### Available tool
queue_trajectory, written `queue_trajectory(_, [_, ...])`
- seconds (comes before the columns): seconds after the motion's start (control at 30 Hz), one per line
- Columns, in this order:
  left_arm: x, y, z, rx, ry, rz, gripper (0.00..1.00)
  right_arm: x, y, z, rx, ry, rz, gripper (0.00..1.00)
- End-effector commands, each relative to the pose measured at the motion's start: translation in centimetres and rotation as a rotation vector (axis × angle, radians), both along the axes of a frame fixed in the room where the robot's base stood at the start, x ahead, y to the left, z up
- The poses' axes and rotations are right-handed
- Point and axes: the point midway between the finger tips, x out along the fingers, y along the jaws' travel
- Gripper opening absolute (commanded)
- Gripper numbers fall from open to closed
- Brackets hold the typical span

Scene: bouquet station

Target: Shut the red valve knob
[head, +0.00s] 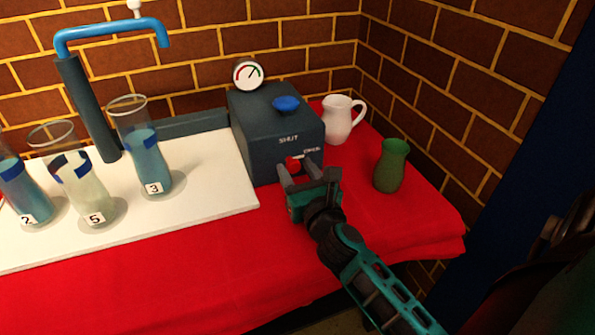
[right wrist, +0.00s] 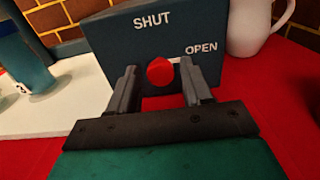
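The red valve knob (head: 293,163) is on the front face of a dark blue-grey box (head: 252,125). In the right wrist view the knob (right wrist: 160,71) is below the word SHUT and left of the word OPEN. A small pale mark shows at its right side, toward OPEN. My right gripper (head: 298,172) is in front of the box. In the right wrist view its two fingers (right wrist: 158,82) are apart, one on each side of the knob, with a gap on both sides. My left gripper is not in view.
A gauge (head: 248,74) and a blue cap (head: 286,103) are on the box. A white jug (head: 341,120) and green vase (head: 391,166) stand right of it. Glass vases (head: 149,165) with liquid stand on a white board (head: 215,185) under a blue pipe (head: 110,30). Red cloth in front is clear.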

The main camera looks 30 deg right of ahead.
Motion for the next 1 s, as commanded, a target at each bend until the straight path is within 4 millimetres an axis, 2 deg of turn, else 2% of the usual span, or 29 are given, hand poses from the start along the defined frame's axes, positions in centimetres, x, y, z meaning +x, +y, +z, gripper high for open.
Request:
queue_trajectory(0.07, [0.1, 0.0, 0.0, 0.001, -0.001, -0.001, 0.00, 0.0, 0.0, 0.0, 0.000, 0.000, 0.000, 0.41])
queue_trajectory(0.47, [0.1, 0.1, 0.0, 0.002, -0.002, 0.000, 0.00, 0.0, 0.0, 0.0, 0.000, 0.000, 0.000, 0.03])
queue_trajectory(0.77, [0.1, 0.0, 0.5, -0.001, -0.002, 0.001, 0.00, 0.0, 0.0, 0.1, -0.039, 0.009, 0.001, 0.03])
queue_trajectory(1.0, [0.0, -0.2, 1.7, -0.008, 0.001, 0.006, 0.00, 0.0, 0.1, 0.2, -0.175, 0.044, 0.001, 0.03])
